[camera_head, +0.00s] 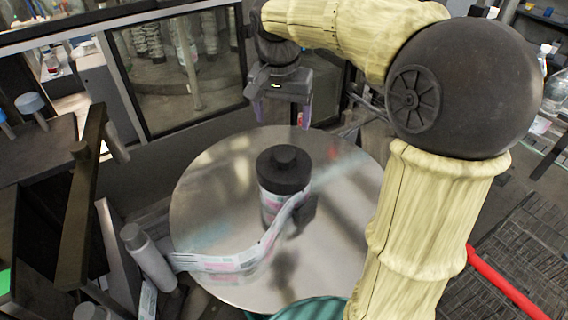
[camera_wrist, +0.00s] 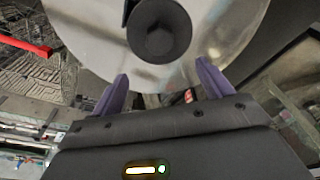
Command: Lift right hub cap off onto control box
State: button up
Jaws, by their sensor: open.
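A black hub cap (camera_head: 284,168) with a round raised knob sits on a roll of printed labels (camera_head: 272,208) at the middle of a large shiny metal disc (camera_head: 215,190). The cap also shows at the top of the wrist view (camera_wrist: 160,32). My gripper (camera_head: 280,110) is open and empty, with its purple fingers pointing down above the far edge of the disc, beyond the cap and apart from it. In the wrist view the fingers (camera_wrist: 162,72) lie either side of the space below the cap. I cannot tell which thing is the control box.
A label strip (camera_head: 225,262) runs from the roll to a grey roller (camera_head: 148,257) at the left. A framed window (camera_head: 180,70) is behind. A red bar (camera_head: 508,285) lies at the lower right.

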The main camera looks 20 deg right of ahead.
jog(key=p, duration=0.1)
send_over(284, 154)
notch_tip(284, 154, down, 7)
jog(key=shift+s+a+r, duration=0.1)
jog(key=shift+s+f+p, duration=0.1)
jog(key=shift+f+p, duration=0.35)
jog(key=shift+f, duration=0.05)
jog(key=f+p, duration=0.1)
jog(key=f, duration=0.3)
jog(key=shift+w+f, duration=0.1)
jog(key=shift+w, duration=0.1)
jog(key=c, duration=1.2)
jog(key=shift+o, duration=0.2)
